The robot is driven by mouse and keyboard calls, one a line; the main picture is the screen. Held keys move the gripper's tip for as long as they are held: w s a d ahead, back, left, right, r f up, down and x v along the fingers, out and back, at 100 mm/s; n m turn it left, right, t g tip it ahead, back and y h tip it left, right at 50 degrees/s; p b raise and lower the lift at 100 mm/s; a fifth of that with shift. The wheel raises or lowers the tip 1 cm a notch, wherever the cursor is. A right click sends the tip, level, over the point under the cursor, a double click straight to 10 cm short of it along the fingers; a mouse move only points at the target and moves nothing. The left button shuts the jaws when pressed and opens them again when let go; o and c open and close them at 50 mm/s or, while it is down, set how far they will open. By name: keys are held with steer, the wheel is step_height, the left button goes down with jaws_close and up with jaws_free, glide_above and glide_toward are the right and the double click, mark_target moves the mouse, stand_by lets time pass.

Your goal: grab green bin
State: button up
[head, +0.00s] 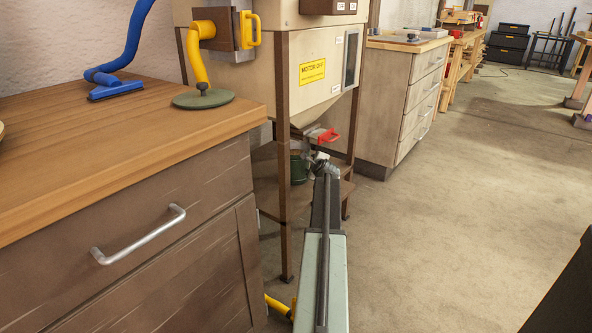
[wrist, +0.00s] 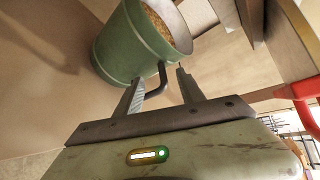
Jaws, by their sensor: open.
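The green bin (head: 299,170) stands on the low shelf under the beige machine, partly hidden behind a table leg and my arm in the head view. In the wrist view the bin (wrist: 118,52) is a round green bucket holding tan, grainy material. Its dark curved handle (wrist: 161,80) points toward my gripper. My gripper (wrist: 158,76) is open, with one finger on each side of the handle; I cannot tell whether either finger touches it. In the head view my gripper (head: 318,158) is small and reaches in under the machine.
The machine (head: 318,75) stands on thin brown legs, with a red-handled slide (head: 327,136) just above my gripper. A wooden-topped cabinet (head: 130,150) fills the left. Drawers (head: 405,100) stand behind. The floor (head: 450,220) to the right is clear.

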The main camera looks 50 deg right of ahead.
jaws_close()
stand_by(1.3)
